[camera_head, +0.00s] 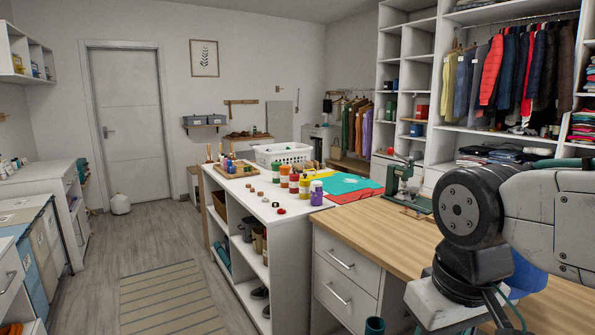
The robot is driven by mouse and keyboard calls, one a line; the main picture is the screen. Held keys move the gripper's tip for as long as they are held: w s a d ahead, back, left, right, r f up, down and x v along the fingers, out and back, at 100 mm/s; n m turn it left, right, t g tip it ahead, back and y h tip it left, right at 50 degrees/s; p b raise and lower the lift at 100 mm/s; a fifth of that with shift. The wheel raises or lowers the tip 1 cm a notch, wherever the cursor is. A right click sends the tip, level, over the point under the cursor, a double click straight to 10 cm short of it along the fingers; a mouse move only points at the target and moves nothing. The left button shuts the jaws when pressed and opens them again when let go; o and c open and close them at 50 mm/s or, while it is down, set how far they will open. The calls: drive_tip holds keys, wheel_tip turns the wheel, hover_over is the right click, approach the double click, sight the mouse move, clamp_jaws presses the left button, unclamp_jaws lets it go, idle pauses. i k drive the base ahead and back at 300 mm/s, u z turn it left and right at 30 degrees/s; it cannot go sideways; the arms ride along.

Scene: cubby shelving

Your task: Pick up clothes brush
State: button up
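I cannot make out a clothes brush for certain in the head view. Several small items stand on the white counter (228,181), but none is clearly a brush. Dark items (259,293) lie in the lower cubbies of the unit under the counter, too small and shaded to tell what they are. My arm fills the right side of the picture, over the wooden worktop (385,224). My gripper is not visible, so what it holds cannot be seen.
Bottles (316,192), a white basket (284,153) and a green sewing machine (403,182) stand on the worktops. Wardrobe shelving with hung clothes (505,72) is behind at the right. Floor with a striped rug (170,295) is open left of the cubby unit.

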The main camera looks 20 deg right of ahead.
sight(299, 169)
drive_tip(key=k, duration=1)
drive_tip(key=u, duration=0.5)
drive_tip(key=i, duration=9.1)
